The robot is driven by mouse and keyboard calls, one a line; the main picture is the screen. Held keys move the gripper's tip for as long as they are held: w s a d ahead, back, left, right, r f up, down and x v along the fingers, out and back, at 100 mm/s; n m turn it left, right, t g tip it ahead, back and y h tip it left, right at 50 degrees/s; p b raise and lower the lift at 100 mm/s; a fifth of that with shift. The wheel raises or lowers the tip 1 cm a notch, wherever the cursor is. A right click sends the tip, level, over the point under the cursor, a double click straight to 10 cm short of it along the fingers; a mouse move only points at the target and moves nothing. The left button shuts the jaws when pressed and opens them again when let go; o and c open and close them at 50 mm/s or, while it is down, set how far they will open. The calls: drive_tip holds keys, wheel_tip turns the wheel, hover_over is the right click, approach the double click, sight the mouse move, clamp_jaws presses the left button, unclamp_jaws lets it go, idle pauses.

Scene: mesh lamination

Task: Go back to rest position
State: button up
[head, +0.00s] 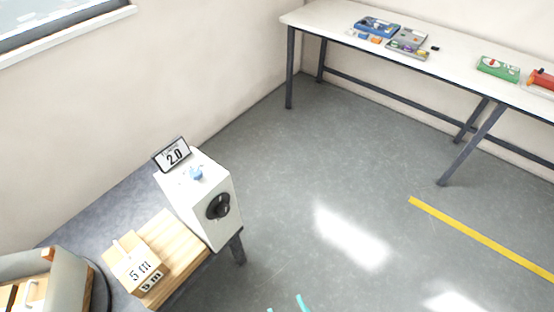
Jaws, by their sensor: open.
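Two teal fingertips of my gripper (287,306) show at the bottom edge, apart, over grey floor. My gripper is open with nothing seen between the tips; the rest of it is out of frame. It is to the right of a low table (130,195) and clear of it. On that table stands a white box (206,197) with a black dial (218,206), a small blue piece (196,173) on top and a "2.0" sign (174,155) at its back.
A wooden block marked "5 m" (135,265) sits on a wooden board (178,255). A grey bin (70,275) is at the lower left. A long white bench (455,62) with kits stands at the back right. The floor (330,160) between is clear, with a yellow line (480,237).

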drive_tip(key=s+a+r+m+t+h, duration=0.1)
drive_tip(key=s+a+r+m+h, duration=0.2)
drive_tip(key=s+r+m+h, duration=0.2)
drive_tip(key=shift+r+h, duration=0.5)
drive_tip(key=shift+r, duration=0.95)
drive_tip(key=shift+a, duration=0.1)
drive_tip(key=c, duration=0.7)
drive_tip(key=shift+o, duration=0.2)
drive_tip(key=shift+a, duration=0.1)
